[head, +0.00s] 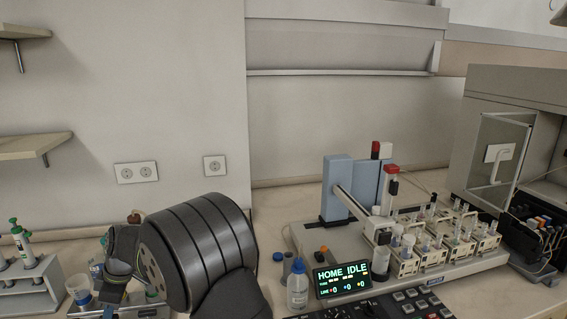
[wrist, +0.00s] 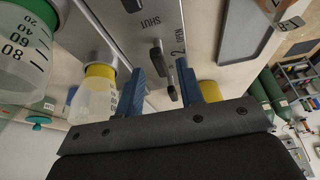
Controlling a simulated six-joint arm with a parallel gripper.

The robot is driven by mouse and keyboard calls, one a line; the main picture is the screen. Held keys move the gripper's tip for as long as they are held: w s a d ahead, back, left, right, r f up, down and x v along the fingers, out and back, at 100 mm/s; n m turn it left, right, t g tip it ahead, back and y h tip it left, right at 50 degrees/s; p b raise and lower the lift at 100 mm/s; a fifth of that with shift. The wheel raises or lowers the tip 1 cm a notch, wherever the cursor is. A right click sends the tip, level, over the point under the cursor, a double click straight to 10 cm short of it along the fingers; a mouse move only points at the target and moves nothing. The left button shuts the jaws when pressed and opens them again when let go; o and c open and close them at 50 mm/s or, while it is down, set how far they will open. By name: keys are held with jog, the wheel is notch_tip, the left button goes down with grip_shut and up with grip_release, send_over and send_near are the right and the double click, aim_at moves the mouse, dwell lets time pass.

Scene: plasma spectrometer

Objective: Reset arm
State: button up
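My gripper (wrist: 160,76) shows in the wrist view as two blue fingers standing apart, with nothing held between them. Beyond the fingers is a grey panel (wrist: 143,22) with small dark levers (wrist: 156,60) and printed lettering. A bottle with a yellow cap (wrist: 100,71) is just left of the fingers, and another yellow part (wrist: 209,91) shows behind the right finger. In the head view my dark ribbed arm fills the lower left, and the fingers cannot be made out there.
A large graduated container (wrist: 25,45) is close at the wrist view's left. In the head view, an instrument with a display reading HOME IDLE (head: 343,280), a wash bottle (head: 297,285) and sample racks (head: 432,257) stand right of my arm. A tube rack (head: 35,285) is at far left.

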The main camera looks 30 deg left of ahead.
jog(key=shift+s+a+f, duration=0.15)
jog(key=shift+a+f, duration=0.05)
jog(key=shift+f, duration=0.35)
jog(key=v, duration=1.7)
jog(key=x, duration=1.7)
jog(key=shift+s+f, duration=0.1)
jog(key=shift+f, duration=0.15)
jog(key=shift+r+n, duration=0.25)
jog(key=shift+n, duration=0.25)
jog(key=w+a+v, duration=0.1)
jog(key=v, duration=1.7)
jog(key=s+a+f+n+t+h, duration=0.1)
jog(key=s+f+n+t, duration=0.1)
jog(key=f, duration=0.2)
jog(key=s+a+f+n+t+h, duration=0.1)
jog(key=s+f+n+t, duration=0.1)
jog(key=f, duration=0.3)
jog(key=s+a+f+n+t+h, duration=0.1)
jog(key=s+f+n+t, duration=0.1)
jog(key=f, duration=0.3)
jog(key=shift+a+n, duration=0.35)
jog(key=shift+n, duration=0.05)
jog(key=shift+s+a+f+n+t, duration=0.25)
jog(key=shift+f+n+t, duration=0.15)
jog(key=shift+f+n, duration=0.15)
